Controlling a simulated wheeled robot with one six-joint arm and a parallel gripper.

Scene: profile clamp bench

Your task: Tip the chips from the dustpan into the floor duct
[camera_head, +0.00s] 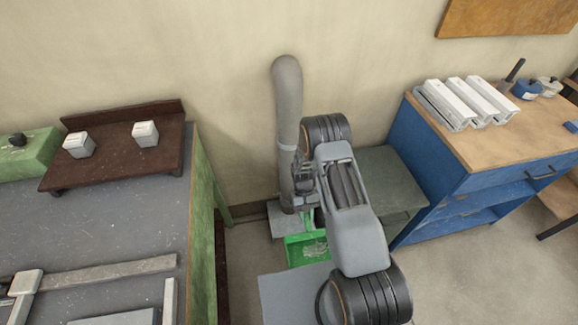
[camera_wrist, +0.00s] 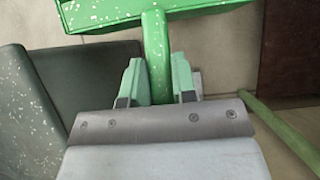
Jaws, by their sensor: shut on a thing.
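The green dustpan (camera_head: 305,251) hangs low over the floor in the head view, with pale chips (camera_head: 315,248) in its pan. In the wrist view its pan (camera_wrist: 110,20) spans the top and bears white specks. My gripper (camera_wrist: 156,82) is shut on the dustpan's green handle (camera_wrist: 155,45), one finger on each side. In the head view my gripper (camera_head: 308,203) is partly hidden by my arm. The floor duct, a grey upright pipe (camera_head: 287,100), stands against the wall, with a flat grey plate (camera_head: 280,226) at its foot beside the pan. Its opening is not clearly visible.
A green-sided bench (camera_head: 130,225) with a brown raised shelf (camera_head: 110,150) stands left. A grey-green box-like unit (camera_head: 400,195) and a blue cabinet (camera_head: 455,185) stand right. A dark grey speckled surface (camera_wrist: 30,120) is left in the wrist view. Floor at lower right looks clear.

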